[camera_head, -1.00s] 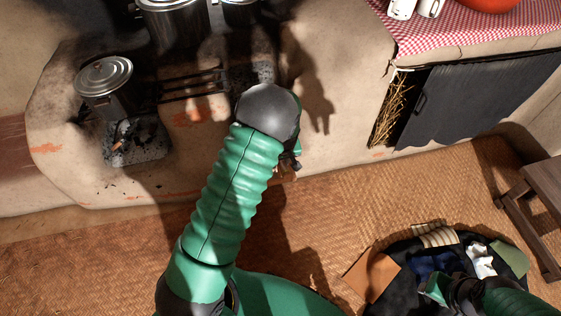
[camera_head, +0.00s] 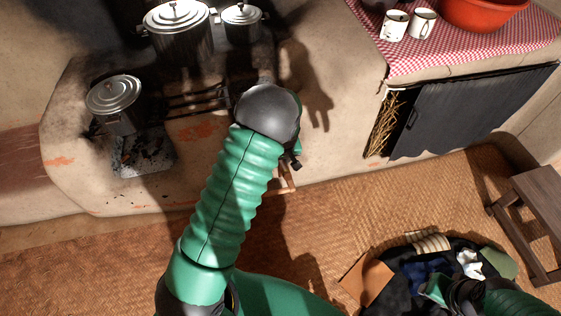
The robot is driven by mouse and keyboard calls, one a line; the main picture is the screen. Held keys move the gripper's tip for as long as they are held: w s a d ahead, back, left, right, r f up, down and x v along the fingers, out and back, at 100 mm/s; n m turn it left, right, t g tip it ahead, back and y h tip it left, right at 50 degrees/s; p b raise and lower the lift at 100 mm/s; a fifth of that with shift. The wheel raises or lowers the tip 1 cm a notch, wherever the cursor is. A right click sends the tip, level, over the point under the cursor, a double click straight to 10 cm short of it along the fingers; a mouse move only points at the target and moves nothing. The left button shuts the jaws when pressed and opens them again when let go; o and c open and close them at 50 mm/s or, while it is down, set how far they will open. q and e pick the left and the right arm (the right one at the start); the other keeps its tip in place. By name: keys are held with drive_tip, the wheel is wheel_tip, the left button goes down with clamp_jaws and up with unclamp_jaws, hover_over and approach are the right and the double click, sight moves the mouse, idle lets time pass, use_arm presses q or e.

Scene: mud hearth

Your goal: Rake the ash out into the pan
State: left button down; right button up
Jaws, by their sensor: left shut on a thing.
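A grey, speckled ash patch (camera_head: 145,158) with dark bits lies at the hearth mouth below a lidded pot on the left. My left gripper (camera_head: 291,165) is mostly hidden behind my own arm, in front of the hearth's front edge. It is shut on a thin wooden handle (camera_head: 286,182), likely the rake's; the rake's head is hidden. I cannot make out the pan clearly. My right gripper (camera_head: 438,289) is low at the right, over a dark heap of cloth, and its jaws are unclear.
Lidded metal pots (camera_head: 178,32) stand on the mud hearth (camera_head: 90,190). A checked cloth (camera_head: 455,45) with white mugs (camera_head: 394,25) and a red basin (camera_head: 484,12) covers the right counter. A wooden stool (camera_head: 540,195) stands at the right. The woven mat (camera_head: 90,255) is open at lower left.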

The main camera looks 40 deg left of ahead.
use_arm(q)
drive_tip(key=shift+r, duration=0.2)
drive_tip(key=s+d+p, duration=0.1)
drive_tip(key=s+d, duration=0.1)
drive_tip(key=s+d+p, duration=0.1)
drive_tip(key=s+d, duration=0.1)
drive_tip(key=shift+d+r, duration=0.1)
drive_tip(key=shift+d, duration=0.2)
drive_tip(key=shift+s+d, duration=0.15)
